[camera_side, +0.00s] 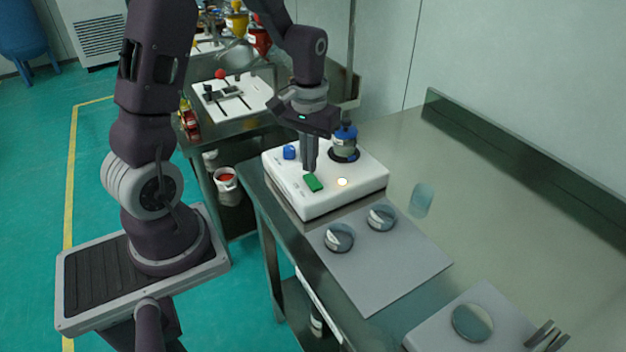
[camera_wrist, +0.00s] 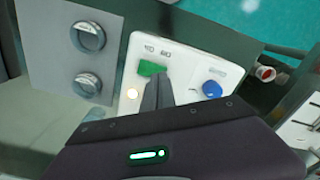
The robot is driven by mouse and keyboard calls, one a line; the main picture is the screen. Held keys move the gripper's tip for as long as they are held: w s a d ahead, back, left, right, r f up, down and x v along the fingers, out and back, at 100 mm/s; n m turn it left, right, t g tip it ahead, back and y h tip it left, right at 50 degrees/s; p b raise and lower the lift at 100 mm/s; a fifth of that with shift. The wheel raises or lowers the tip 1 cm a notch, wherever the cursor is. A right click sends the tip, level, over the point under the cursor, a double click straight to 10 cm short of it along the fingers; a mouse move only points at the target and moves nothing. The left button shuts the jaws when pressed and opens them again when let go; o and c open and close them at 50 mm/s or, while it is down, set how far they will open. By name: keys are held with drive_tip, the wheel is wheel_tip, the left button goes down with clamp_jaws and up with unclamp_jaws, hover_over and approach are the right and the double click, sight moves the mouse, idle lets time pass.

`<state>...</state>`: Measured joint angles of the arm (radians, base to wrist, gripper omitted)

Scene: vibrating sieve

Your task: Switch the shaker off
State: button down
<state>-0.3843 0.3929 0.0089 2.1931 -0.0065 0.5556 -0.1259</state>
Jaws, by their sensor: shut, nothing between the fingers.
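The shaker (camera_side: 330,200) is a white box on the steel bench, and it also shows in the wrist view (camera_wrist: 190,58). On its top are a green rocker switch (camera_side: 313,182), a blue knob (camera_side: 289,152) and a lit, pale yellow lamp (camera_side: 342,182). A blue-topped jar (camera_side: 345,140) stands on a dark round seat at the back. My gripper (camera_side: 309,168) is shut and empty, pointing down just above the shaker, close beside the green switch. In the wrist view the fingertips (camera_wrist: 158,80) are at the edge of the green switch (camera_wrist: 151,69); I cannot tell whether they touch.
A clear beaker (camera_side: 421,198) stands on the bench to the right. A grey plate with a larger disc (camera_side: 472,322) is at the lower right. The bench's right side is mostly clear.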

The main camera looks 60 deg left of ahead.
sight(310, 176)
drive_tip(key=shift+f, duration=0.95)
idle(0.7)
drive_tip(key=shift+r, duration=3.55)
drive_tip(key=s+d+r+m+t, duration=0.5)
drive_tip(key=s+d+r, duration=0.6)
drive_tip(key=s, duration=0.4)
drive_tip(key=shift+s+d+r+m+t, duration=0.2)
drive_tip(key=shift+d+r+m+t, duration=0.1)
drive_tip(key=shift+d+m, duration=0.25)
